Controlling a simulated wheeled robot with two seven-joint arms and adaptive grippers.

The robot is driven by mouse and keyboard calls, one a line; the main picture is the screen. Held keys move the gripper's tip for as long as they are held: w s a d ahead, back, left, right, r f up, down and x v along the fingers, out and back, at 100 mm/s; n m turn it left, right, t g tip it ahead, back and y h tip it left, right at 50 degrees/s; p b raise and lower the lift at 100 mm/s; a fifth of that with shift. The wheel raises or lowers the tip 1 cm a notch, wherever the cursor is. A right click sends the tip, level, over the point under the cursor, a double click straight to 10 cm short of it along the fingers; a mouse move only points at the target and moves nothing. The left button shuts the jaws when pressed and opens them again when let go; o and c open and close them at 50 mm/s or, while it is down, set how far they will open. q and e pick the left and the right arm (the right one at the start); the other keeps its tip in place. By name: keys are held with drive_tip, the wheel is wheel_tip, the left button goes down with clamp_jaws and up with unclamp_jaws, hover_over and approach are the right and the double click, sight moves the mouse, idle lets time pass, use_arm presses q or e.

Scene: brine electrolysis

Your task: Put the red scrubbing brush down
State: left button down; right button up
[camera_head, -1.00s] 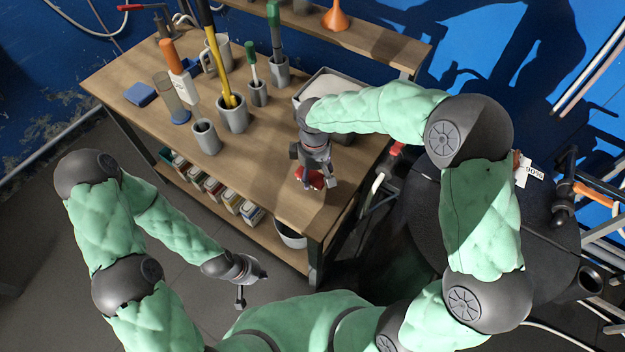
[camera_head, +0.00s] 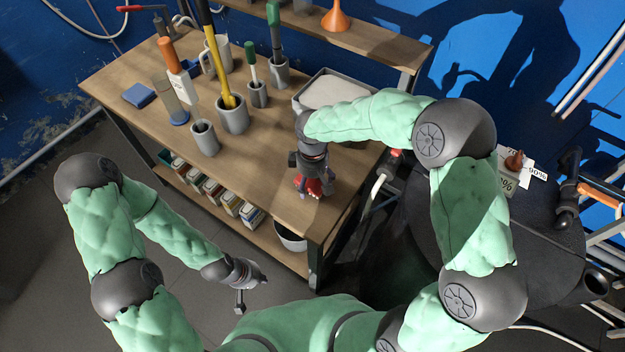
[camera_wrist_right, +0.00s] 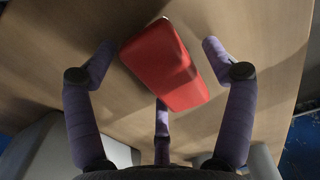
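The red scrubbing brush (camera_wrist_right: 168,65) lies at a slant on the wooden table (camera_head: 275,190), near its front right corner. In the head view the brush (camera_head: 312,186) shows only as red patches under my right gripper (camera_head: 314,189). In the right wrist view the fingers of my right gripper (camera_wrist_right: 160,62) are spread around the brush, with visible gaps at both sides. Whether the middle finger touches it I cannot tell. My left gripper (camera_head: 252,288) hangs in front of the table, away from the brush, with nothing visible in it.
Grey holders (camera_head: 232,115) with tools stand on the table, left of the right gripper. A grey bin (camera_head: 328,92) stands behind my right forearm. A blue sponge (camera_head: 139,95) lies at the far left. The tabletop's front middle is clear.

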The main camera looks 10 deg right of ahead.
sight(313, 180)
wheel_tip(313, 180, up, 12)
drive_tip(key=p, duration=0.4)
drive_tip(key=shift+r, duration=0.15)
idle(0.6)
